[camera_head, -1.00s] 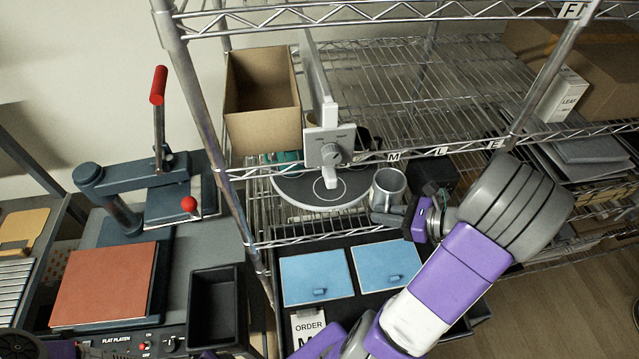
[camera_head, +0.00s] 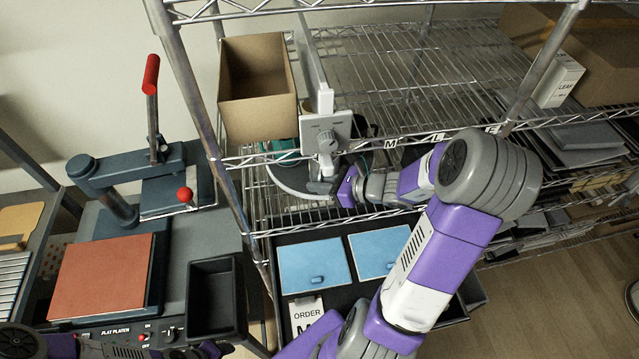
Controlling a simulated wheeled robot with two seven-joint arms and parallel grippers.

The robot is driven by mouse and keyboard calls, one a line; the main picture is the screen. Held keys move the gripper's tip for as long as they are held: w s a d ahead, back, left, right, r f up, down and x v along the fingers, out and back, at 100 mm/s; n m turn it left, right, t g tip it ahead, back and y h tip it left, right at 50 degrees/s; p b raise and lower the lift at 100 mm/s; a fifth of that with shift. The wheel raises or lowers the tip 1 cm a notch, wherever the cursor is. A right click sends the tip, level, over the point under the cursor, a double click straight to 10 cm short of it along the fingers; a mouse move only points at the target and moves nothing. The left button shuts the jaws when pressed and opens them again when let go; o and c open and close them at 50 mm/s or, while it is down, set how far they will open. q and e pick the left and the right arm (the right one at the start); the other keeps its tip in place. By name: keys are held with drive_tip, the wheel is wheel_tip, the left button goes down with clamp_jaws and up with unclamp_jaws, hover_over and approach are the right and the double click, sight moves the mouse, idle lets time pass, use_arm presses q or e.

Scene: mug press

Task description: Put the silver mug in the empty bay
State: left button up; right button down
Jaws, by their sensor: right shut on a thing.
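My right gripper (camera_head: 323,186) is shut at the front of the round dark plate (camera_head: 290,178) on the wire shelf, just below the grey press head with a knob (camera_head: 326,137). I take it to be shut on the silver mug, which I cannot pick out clearly; the gripper and press parts hide that spot. My right forearm covers part of the shelf right of the plate. A teal item (camera_head: 362,160) shows partly behind the press. I cannot tell which bay is empty. Part of my left arm shows at the bottom left; its fingers are not clear.
An open cardboard box (camera_head: 257,115) stands left of the press. Wire shelf posts and rails frame the space. A heat press (camera_head: 120,185) with a red-brown pad (camera_head: 103,275), a black bin (camera_head: 214,298) and two blue panels (camera_head: 314,265) lie nearer.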

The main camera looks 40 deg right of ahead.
drive_tip(key=shift+f, duration=0.1)
drive_tip(key=c, duration=1.1)
unclamp_jaws()
